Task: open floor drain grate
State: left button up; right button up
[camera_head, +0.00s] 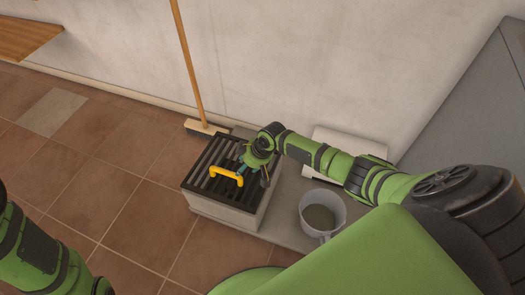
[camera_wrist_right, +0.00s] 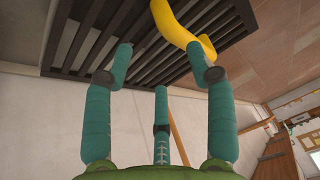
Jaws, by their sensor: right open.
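The black slatted floor drain grate (camera_head: 212,160) lies on top of a light grey block. A yellow handle (camera_head: 226,174) stands on the grate. My right gripper (camera_head: 254,172) is over the right part of the grate, beside the right end of the handle. In the right wrist view, the gripper's teal fingers (camera_wrist_right: 167,68) are spread open, with the grate (camera_wrist_right: 100,42) beyond them. The yellow handle (camera_wrist_right: 182,28) shows close to the right fingertip; whether they touch cannot be told. My left arm shows at the lower left, but its gripper is out of view.
A broom (camera_head: 205,128) leans on the wall behind the block. A grey pot (camera_head: 322,210) stands to the right of the block, and a white box (camera_head: 335,140) is behind it. Brown tiled floor (camera_head: 110,200) lies clear to the left.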

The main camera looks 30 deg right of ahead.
jog(key=shift+m+h, duration=0.6)
jog(key=s+p, duration=0.2)
jog(key=s+d+p, duration=0.1)
jog(key=s+p, duration=0.3)
jog(key=p, duration=0.1)
jog(key=shift+s+d+f, duration=0.15)
jog(key=shift+d, duration=0.1)
jog(key=shift+s+d+f+p, duration=0.15)
jog(key=shift+s+f+p, duration=0.1)
jog(key=shift+s+p, duration=0.25)
